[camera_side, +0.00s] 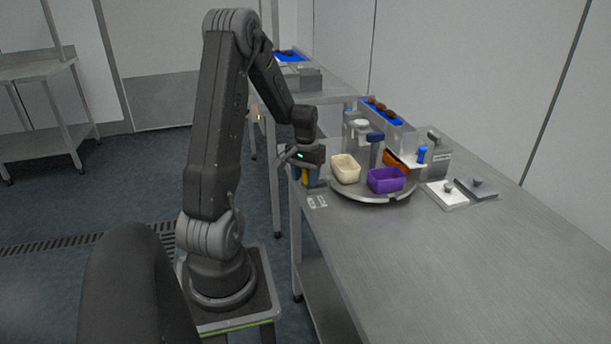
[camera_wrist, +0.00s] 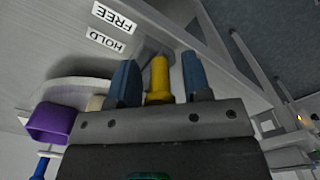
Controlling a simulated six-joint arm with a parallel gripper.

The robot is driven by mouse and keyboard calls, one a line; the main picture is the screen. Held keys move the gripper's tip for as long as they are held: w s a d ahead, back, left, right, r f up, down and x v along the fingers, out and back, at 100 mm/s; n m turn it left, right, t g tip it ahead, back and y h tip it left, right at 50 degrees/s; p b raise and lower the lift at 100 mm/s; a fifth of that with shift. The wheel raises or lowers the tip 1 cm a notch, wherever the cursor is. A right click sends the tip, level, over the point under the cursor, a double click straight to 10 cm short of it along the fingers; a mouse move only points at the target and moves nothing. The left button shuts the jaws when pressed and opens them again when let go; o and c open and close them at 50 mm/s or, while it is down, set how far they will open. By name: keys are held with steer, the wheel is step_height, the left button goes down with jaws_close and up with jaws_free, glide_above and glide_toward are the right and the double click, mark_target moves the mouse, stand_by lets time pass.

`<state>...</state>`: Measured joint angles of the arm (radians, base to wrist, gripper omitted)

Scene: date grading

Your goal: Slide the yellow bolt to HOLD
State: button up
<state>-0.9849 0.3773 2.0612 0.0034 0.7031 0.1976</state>
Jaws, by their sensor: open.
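The yellow bolt (camera_wrist: 159,80) stands between the two blue fingers of my gripper (camera_wrist: 160,70) in the wrist view. Gaps show on both sides of it, so the fingers are around it but apart from it. In the side view my gripper (camera_side: 309,180) is low at the table's near left edge, and a bit of yellow shows beside its blue finger. A HOLD label (camera_wrist: 106,40) and a FREE label (camera_wrist: 114,17) lie on the metal surface beyond the bolt in the wrist view. HOLD is the nearer one to the bolt. The bolt's base is partly hidden.
A round turntable (camera_side: 372,200) beside my gripper carries a cream bin (camera_side: 345,169), a purple bin (camera_side: 386,180) and an orange bin (camera_side: 396,158). A blue-lined chute (camera_side: 385,113) with dark dates stands behind. The table's front right is clear.

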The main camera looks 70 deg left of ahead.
steer(key=shift+c, duration=0.4)
jaws_close()
steer(key=shift+w+r, duration=0.1)
steer(key=shift+w, duration=1.7)
steer(key=shift+o, duration=0.4)
jaws_free()
step_height(320, 180, up, 14)
